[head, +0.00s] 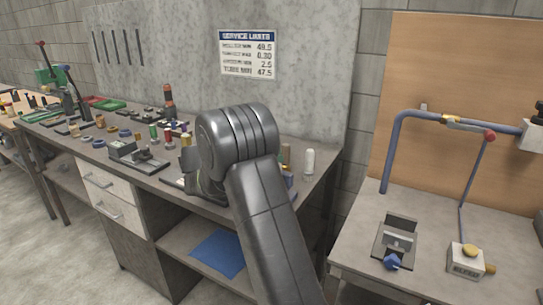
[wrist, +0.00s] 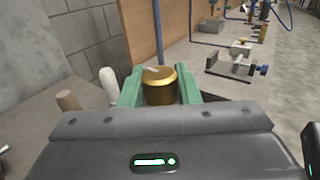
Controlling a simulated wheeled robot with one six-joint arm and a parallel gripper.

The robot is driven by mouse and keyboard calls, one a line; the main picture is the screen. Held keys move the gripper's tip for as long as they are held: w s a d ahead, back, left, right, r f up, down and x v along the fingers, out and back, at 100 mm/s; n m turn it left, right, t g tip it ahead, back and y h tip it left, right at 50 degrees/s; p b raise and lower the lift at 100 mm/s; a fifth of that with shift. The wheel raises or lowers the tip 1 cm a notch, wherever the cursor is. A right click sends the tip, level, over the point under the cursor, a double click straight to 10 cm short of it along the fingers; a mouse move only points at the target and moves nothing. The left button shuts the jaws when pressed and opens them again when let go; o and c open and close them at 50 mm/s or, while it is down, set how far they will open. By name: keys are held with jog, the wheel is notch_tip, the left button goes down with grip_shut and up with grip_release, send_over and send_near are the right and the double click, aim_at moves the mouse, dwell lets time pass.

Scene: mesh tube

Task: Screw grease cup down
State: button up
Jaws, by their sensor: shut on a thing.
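In the wrist view, a brass cup (wrist: 160,88), which I take for the grease cup, sits between the green fingers of my gripper (wrist: 159,92). The fingers are shut on its two sides. Its round top shows, with a small pale mark on it. Its lower part is hidden by my gripper's body, so I cannot tell whether it touches anything below. In the head view, my arm hides most of my gripper and the cup.
A pale wooden peg (wrist: 68,101) and a white bottle (head: 309,161) stand near my gripper. Many small parts cover the left bench (head: 130,150). The right bench (head: 350,235) holds a clamp (head: 396,240), a blue pipe (head: 393,150) and a block with a brass knob (head: 466,262).

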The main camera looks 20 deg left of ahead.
dwell(0.4)
jog(key=o, duration=1)
jog(key=shift+w, duration=0.1)
jog(key=shift+c, duration=0.2)
jog(key=p+v, duration=1.3)
jog(key=p, duration=0.9)
jog(key=shift+a+p, duration=0.35)
jog(key=shift+p, duration=0.05)
